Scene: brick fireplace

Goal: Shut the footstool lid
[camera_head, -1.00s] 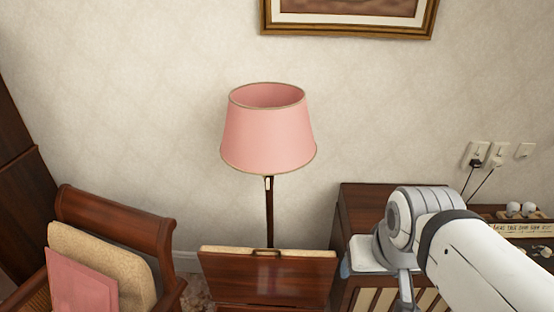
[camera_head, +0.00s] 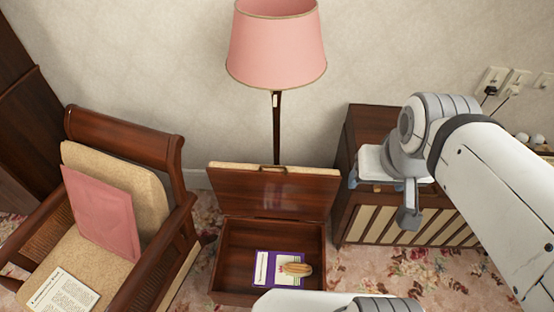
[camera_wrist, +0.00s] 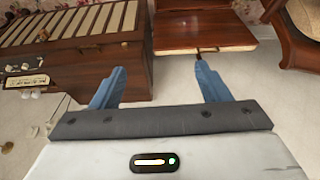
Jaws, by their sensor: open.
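The footstool (camera_head: 232,262) stands on the floor below the lamp, with its wooden lid (camera_head: 240,190) raised upright at the back. A small handle sits at the middle of the lid's top edge. Inside the box lie a purple-and-white booklet (camera_head: 265,270) and a brown ridged object (camera_head: 296,269). My gripper (camera_head: 377,185) is to the right of the lid, in front of the cabinet. In the wrist view, my gripper (camera_wrist: 159,88) has its blue fingers apart with nothing between them. The lid (camera_wrist: 220,28) and its handle are beyond the finger on the right.
A wooden armchair (camera_head: 120,137) with a pink cushion (camera_head: 100,212) and a paper stands to the left. A floor lamp (camera_head: 277,50) stands behind the footstool. A slatted cabinet (camera_head: 345,215) is to the right. Flowered carpet lies around them.

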